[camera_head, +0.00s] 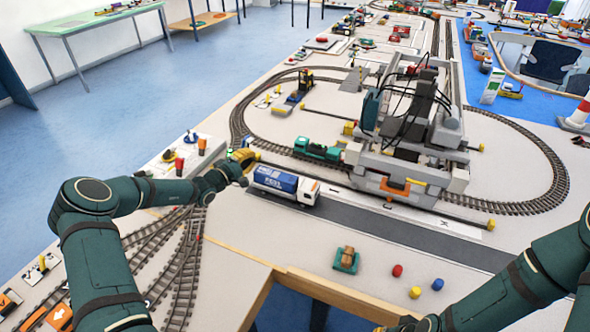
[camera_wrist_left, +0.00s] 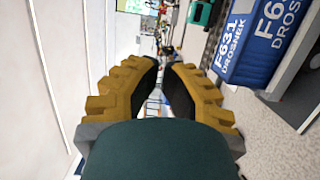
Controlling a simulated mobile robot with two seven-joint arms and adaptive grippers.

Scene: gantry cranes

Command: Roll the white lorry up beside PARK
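The white lorry (camera_head: 309,191) has a white cab facing right and a blue, lettered box body. It stands at the left part of the dark grey road (camera_head: 390,225). A pale strip with dark letters (camera_head: 443,223) runs along the road's far side, right of the lorry; I make out a K, but the gantry crane hides part of it. My left gripper (camera_head: 243,157) is just left of the lorry's rear, apart from it. In the left wrist view the lorry's blue side (camera_wrist_left: 245,45) is at upper right, and the yellow fingers are parted by a narrow, empty gap.
The grey gantry crane (camera_head: 410,150) stands behind the road. A green locomotive (camera_head: 318,151) is on the track behind the lorry. A wooden-loaded green tray (camera_head: 347,259) and red, yellow and blue pegs (camera_head: 416,292) stand in front. The road right of the lorry is clear.

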